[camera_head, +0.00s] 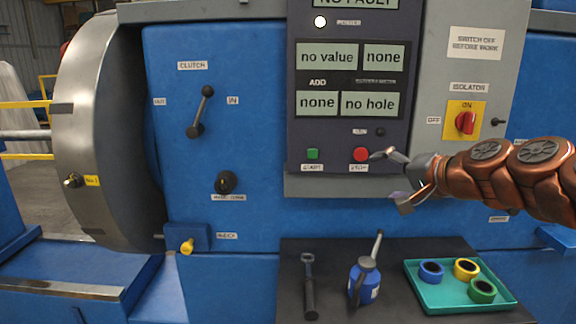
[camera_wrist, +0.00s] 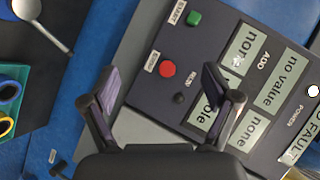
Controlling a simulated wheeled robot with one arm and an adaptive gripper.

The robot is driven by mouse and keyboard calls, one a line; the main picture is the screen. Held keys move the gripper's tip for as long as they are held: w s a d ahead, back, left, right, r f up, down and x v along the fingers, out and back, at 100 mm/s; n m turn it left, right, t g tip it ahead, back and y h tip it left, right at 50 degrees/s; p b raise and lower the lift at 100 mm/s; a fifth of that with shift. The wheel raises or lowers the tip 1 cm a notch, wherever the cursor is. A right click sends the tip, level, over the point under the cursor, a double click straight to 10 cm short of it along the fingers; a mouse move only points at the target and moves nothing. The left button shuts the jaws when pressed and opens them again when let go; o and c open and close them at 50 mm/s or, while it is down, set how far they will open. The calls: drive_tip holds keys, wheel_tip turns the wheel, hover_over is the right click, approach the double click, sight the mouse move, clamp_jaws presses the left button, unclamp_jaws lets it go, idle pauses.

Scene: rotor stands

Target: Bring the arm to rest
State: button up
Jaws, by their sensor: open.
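My copper-coloured arm (camera_head: 500,178) reaches in from the right in the head view, in front of the blue machine. My gripper (camera_head: 388,178) is at its left end, open and empty, near the dark control panel (camera_head: 335,135). One fingertip lies in the picture just right of the red stop button (camera_head: 361,154); I cannot tell whether they touch. In the wrist view the two fingers of my gripper (camera_wrist: 160,88) stand apart. The red button (camera_wrist: 167,68) and green start button (camera_wrist: 193,18) show beyond them.
A dark shelf (camera_head: 333,252) below holds a grey-handled tool (camera_head: 309,285), a blue oil can (camera_head: 362,283) and a teal tray (camera_head: 425,297) with three coloured rings. A red isolator switch (camera_head: 466,122) is above my arm. A clutch lever (camera_head: 201,112) is at left.

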drive_tip(key=s+a+f+n+g+h, duration=0.1)
drive_tip(key=s+a+f+n+g, duration=0.3)
drive_tip(key=s+f, duration=0.45)
drive_tip(key=s+a+f+n+g+h, duration=0.1)
drive_tip(key=s+a+f+n+g, duration=0.1)
drive_tip(key=s+a+f+g, duration=0.4)
drive_tip(key=s+d+f+g+h, duration=0.1)
drive_tip(key=s+d+f, duration=0.1)
drive_tip(key=s+f, duration=0.2)
drive_tip(key=s+d+f+n+g+h, duration=0.1)
drive_tip(key=s+d+f+h, duration=0.1)
drive_tip(key=s, duration=0.9)
drive_tip(key=s+d+f+n+g+h, duration=0.1)
drive_tip(key=s+d+f, duration=0.2)
drive_tip(key=s+f, duration=0.4)
drive_tip(key=shift+s+d+g+h, duration=0.3)
drive_tip(key=shift+s, duration=0.3)
